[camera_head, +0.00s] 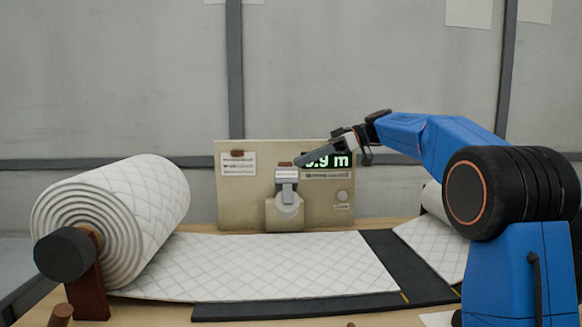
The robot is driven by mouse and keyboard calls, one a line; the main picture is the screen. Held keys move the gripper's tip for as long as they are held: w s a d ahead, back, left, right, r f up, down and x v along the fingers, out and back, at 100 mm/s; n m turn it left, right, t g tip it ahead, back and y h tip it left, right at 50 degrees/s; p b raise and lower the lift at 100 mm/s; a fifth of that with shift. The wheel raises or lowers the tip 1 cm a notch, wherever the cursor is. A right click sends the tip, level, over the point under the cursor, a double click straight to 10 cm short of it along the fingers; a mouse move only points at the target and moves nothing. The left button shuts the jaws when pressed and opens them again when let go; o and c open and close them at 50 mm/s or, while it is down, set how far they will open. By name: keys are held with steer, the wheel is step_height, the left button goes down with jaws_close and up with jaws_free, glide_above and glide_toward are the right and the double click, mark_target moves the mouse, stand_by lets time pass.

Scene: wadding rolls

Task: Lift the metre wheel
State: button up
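The metre wheel (288,205) is a pale disc on a bracket in front of a beige panel (230,195), at the back of the table. It sits low, at the far edge of the white quilted wadding (270,262); whether it touches the wadding is hard to tell. A grey metal lever or arm (287,178) stands above the wheel. My gripper (303,161) reaches in from the right, its fingers pointing left, just above and right of this lever. The fingers overlap in this view, so their opening is hidden.
A large wadding roll (150,205) stands on a dark red support (88,290) at left. A second wadding piece (435,245) lies at right, partly behind my arm. A black mat (385,245) lies under the wadding. A green display (335,160) reading about "9 m" is partly covered by my gripper.

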steer(key=v, duration=1.1)
steer(key=shift+r, duration=0.15)
steer(key=shift+s+d, duration=0.1)
